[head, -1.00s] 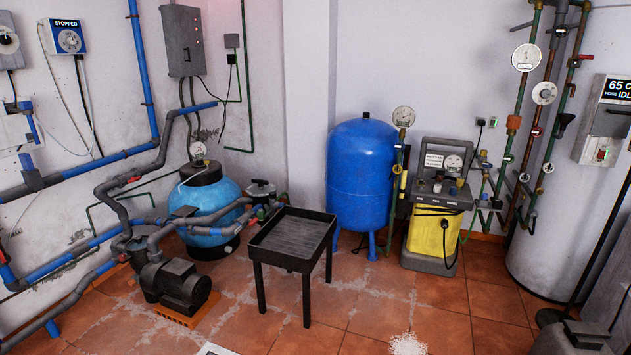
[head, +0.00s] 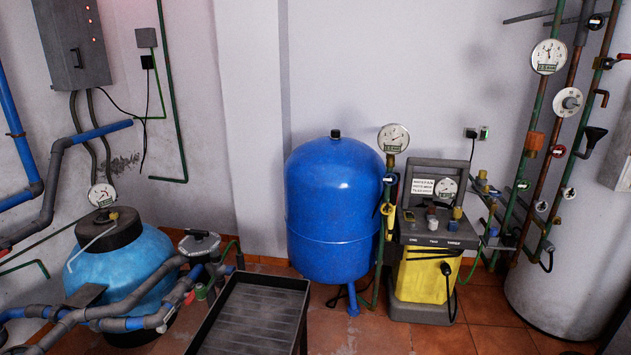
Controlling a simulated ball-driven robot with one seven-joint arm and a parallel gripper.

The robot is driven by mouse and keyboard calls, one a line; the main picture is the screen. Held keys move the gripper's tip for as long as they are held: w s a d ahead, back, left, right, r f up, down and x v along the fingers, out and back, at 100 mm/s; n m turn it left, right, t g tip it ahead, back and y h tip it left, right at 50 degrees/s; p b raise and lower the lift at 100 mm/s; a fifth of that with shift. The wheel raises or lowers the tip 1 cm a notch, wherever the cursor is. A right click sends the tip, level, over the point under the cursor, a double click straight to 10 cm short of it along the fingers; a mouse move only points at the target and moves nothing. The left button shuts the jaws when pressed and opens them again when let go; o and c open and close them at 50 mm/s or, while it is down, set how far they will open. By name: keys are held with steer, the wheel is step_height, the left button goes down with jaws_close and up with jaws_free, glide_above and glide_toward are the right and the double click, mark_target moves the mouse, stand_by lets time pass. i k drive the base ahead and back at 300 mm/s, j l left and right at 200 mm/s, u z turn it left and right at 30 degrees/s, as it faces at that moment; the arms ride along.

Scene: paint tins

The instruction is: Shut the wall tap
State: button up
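Vertical green and brown pipes run up the wall on the right and carry several small valves and fittings. A red-handled fitting (head: 623,57) sits high at the right edge, partly cut off by the frame. Below it a short brown bent spout (head: 602,96) sticks out from the pipe. A red round handle (head: 558,151) and a dark funnel-like fitting (head: 592,139) are lower down. I cannot tell which of these is the wall tap, nor whether any is open or shut. My gripper is not in view.
A black tray table (head: 302,325) stands in front at bottom centre. Behind it are a blue pressure tank (head: 325,215) and a yellow-and-grey unit (head: 428,275). A light blue filter vessel (head: 135,262) with pipework fills the lower left. Tiled floor (head: 490,335) shows clear at lower right.

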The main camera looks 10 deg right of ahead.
mark_target(494, 192)
steer(key=i+l+z, duration=0.1)
steer(key=i+z, duration=0.2)
steer(key=i, duration=0.3)
steer(key=i+z, duration=0.3)
steer(key=i, duration=0.35)
steer(key=i+j+z, duration=0.3)
steer(key=i, duration=0.3)
steer(key=i+l, duration=0.15)
steer(key=i, duration=0.25)
steer(key=i+l+u, duration=0.1)
steer(key=i, duration=0.25)
steer(key=i+l, duration=0.2)
steer(key=i, duration=0.2)
